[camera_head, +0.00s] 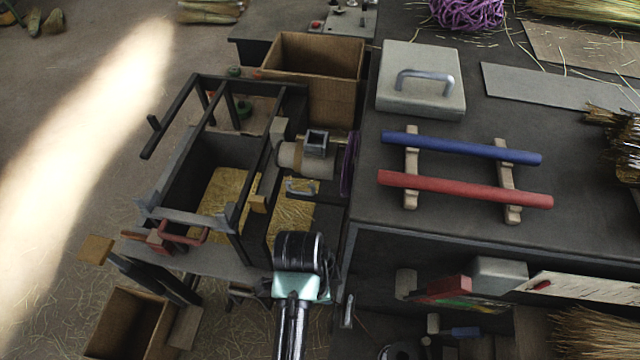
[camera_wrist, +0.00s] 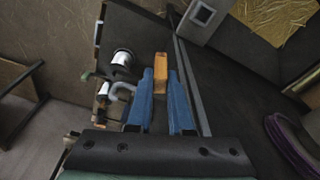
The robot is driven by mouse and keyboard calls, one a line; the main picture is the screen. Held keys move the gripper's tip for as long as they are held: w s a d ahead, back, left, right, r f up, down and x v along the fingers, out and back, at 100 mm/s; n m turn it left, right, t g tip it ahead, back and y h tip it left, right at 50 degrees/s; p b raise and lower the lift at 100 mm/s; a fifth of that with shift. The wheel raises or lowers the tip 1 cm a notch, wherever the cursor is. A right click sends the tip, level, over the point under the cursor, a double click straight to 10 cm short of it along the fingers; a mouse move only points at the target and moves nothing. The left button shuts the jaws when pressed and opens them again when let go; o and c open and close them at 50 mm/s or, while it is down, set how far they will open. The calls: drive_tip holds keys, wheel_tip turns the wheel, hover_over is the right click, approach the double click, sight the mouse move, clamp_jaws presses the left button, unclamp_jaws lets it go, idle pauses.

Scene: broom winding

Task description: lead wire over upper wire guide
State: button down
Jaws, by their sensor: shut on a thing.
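My gripper shows in the wrist view (camera_wrist: 163,82) with two blue fingers on either side of a small wooden block (camera_wrist: 160,70), shut on it. In the head view my dark wrist hides the fingers. A wooden block also shows there (camera_head: 258,203), beside a dark bar of the black machine frame (camera_head: 208,112). In the wrist view a dark bar runs close to the right of the fingers. I cannot make out the wire, or tell which part is the upper wire guide. A silver cylinder (camera_wrist: 122,58) and a grey bent piece (camera_wrist: 123,91) are left of the fingers.
A purple disc (camera_head: 349,165) and a grey motor-like part (camera_head: 305,158) sit right of the frame. A brown bin (camera_head: 315,90) stands behind.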

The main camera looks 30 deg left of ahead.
drive_tip(key=shift+w+a+r+b, duration=0.1)
drive_tip(key=shift+w+r+b, duration=0.25)
drive_tip(key=shift+b, duration=0.65)
drive_tip(key=shift+s+r+b, duration=0.1)
drive_tip(key=shift+r+b, duration=0.1)
drive_tip(key=shift+b, duration=0.4)
drive_tip(key=shift+s+a+r+b, duration=0.1)
drive_tip(key=shift+s+r+b, duration=0.2)
drive_tip(key=shift+b, duration=0.35)
drive_tip(key=shift+s+a+r+b, duration=0.1)
drive_tip(key=shift+s+b, duration=0.25)
drive_tip(key=shift+b, duration=0.3)
